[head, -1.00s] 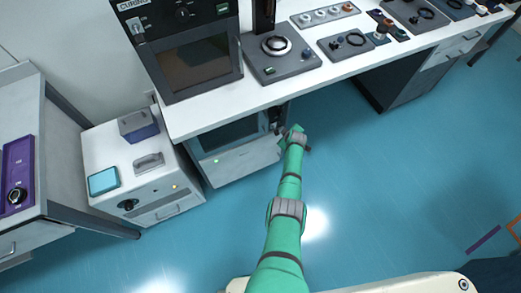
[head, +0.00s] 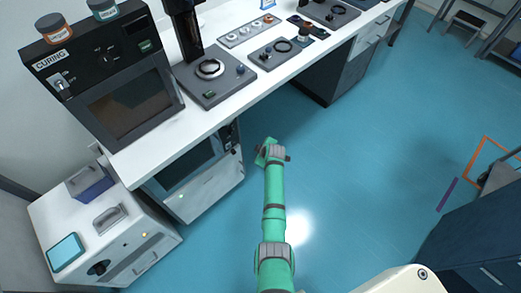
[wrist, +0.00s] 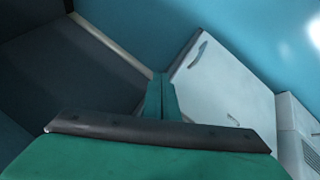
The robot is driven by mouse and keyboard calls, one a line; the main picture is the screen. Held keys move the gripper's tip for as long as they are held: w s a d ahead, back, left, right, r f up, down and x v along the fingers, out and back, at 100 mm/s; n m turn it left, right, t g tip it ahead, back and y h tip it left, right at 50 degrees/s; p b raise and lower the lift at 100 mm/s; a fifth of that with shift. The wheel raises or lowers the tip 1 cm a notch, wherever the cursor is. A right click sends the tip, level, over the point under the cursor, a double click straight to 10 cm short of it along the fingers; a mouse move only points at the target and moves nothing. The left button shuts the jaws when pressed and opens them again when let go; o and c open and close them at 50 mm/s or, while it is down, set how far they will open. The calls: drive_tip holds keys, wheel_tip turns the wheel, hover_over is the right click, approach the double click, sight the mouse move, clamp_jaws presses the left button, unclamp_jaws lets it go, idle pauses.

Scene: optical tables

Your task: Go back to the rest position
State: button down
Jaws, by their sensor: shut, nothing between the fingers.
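My green arm reaches forward in the head view, out over the blue floor. My gripper (head: 262,153) is at its far end, just right of the cabinet under the white bench, and is partly hidden by the wrist. In the wrist view my gripper (wrist: 161,92) shows two green fingers pressed together with nothing between them. Beyond the fingers are a white cabinet front and dark panels.
The white bench (head: 240,105) carries the curing oven (head: 130,102) and several control boxes. The under-bench unit (head: 205,192) stands close left of my gripper. A white cabinet (head: 150,240) is at lower left, a dark blue cabinet (head: 470,240) at right. Open floor (head: 370,170) lies between.

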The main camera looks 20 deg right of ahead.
drive_tip(key=shift+s+d+r, duration=0.15)
drive_tip(key=shift+r, duration=0.4)
